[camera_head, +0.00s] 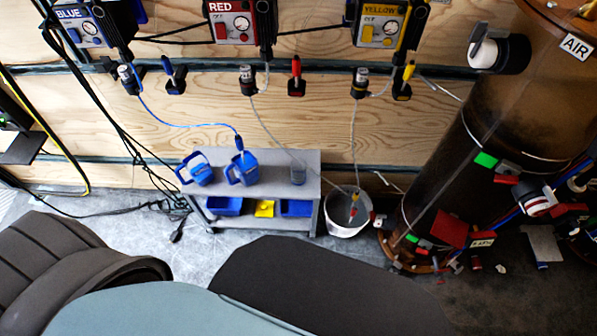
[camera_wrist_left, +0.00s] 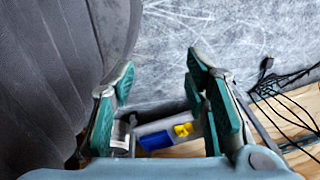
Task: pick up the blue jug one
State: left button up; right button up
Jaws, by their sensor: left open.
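Two blue jugs stand side by side on the top of a grey cart (camera_head: 283,160) in the head view. The left blue jug (camera_head: 200,174) has its handle to the left. The right blue jug (camera_head: 245,172) has a blue-tipped hose (camera_head: 238,142) coming down to its top. My left gripper (camera_wrist_left: 158,78) shows in the left wrist view with its teal fingers wide apart and nothing between the tips. Neither jug can be made out clearly in that view. My right gripper is not in view.
Blue bins (camera_head: 297,208) and a yellow one (camera_head: 264,208) sit below. A white bucket (camera_head: 347,214) stands right of the cart. Black cables (camera_wrist_left: 285,105) lie on the floor. Hoses hang from the wall units.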

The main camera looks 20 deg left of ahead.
aim_at(194, 159)
jog(key=u, duration=1.05)
jog(key=k, duration=0.8)
jog(key=z, duration=0.75)
jog(key=i, duration=1.4)
jog(key=u, duration=0.9)
